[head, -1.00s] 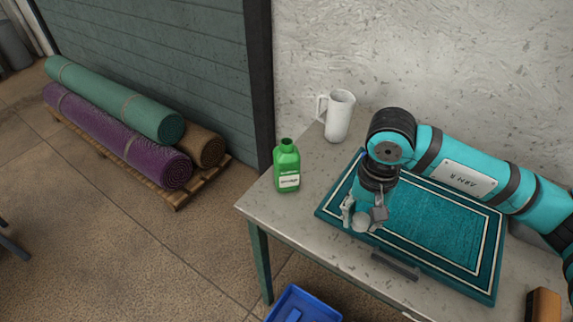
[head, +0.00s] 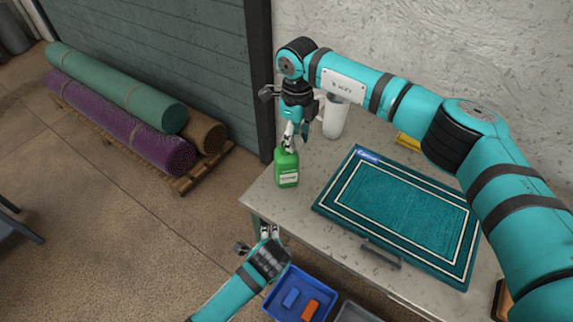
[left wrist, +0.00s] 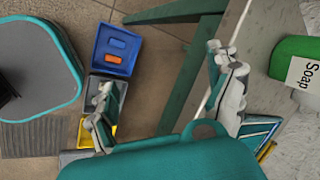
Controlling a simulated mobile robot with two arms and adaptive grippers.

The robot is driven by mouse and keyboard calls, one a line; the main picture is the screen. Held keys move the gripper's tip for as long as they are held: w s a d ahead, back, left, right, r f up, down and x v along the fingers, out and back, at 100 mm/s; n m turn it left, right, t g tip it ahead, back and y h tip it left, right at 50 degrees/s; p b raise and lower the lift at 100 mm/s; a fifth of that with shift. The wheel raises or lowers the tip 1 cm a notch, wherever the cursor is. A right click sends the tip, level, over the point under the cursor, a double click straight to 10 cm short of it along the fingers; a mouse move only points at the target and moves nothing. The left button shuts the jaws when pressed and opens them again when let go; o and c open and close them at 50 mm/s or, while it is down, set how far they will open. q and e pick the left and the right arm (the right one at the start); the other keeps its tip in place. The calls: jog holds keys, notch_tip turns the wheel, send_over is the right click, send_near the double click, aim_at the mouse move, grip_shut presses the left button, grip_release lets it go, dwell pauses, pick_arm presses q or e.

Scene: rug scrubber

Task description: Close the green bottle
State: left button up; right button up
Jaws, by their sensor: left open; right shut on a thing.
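The green bottle (head: 288,170) stands upright on the table near its left corner, with a white label. In the left wrist view the bottle (left wrist: 291,60) shows at the right edge, its label reading "Soap". My right gripper (head: 288,136) points down over the bottle's mouth. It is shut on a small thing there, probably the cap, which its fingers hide. Whether that thing touches the neck, I cannot tell. My left gripper (head: 270,231) is open and empty, low beside the table's front left edge, below the bottle. Its spread fingers show in the left wrist view (left wrist: 162,72).
A teal rug (head: 405,220) lies on the table (head: 300,215). A blue tray (head: 275,305) with a blue and an orange block is below the front edge. Rolled rugs (head: 120,125) lie far left.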

aim_at(286, 160)
pick_arm(q)
jog(key=w+d+r+m+t, duration=0.1)
jog(key=w+r+m, duration=0.1)
jog(key=m, duration=0.1)
jog(key=w+d+r+m+t+y+p, duration=0.1)
jog(key=w+d+r+m, duration=0.1)
jog(key=r+m, duration=0.1)
jog(key=w+d+r+m+t, duration=0.1)
jog(key=w+r+m, duration=0.1)
jog(key=r, duration=0.1)
jog(key=shift+w+d+m, duration=0.3)
jog(key=shift+d+m, duration=0.1)
pick_arm(e)
jog(key=w+r+m, duration=0.1)
jog(key=w+a+r+m, duration=0.1)
jog(key=m, duration=0.1)
jog(key=w+a+r+m+p, duration=0.1)
jog(key=shift+w+a+r+m, duration=0.1)
jog(key=shift+r+m, duration=0.15)
jog(key=shift+m, duration=0.15)
pick_arm(q)
jog(key=w+d+r+m+t+y, duration=0.1)
jog(key=w+r+m+t, duration=0.4)
jog(key=m, duration=0.3)
jog(key=shift+r, duration=0.9)
pick_arm(e)
jog(key=shift+r, duration=0.1)
pick_arm(q)
jog(key=shift+w, duration=0.1)
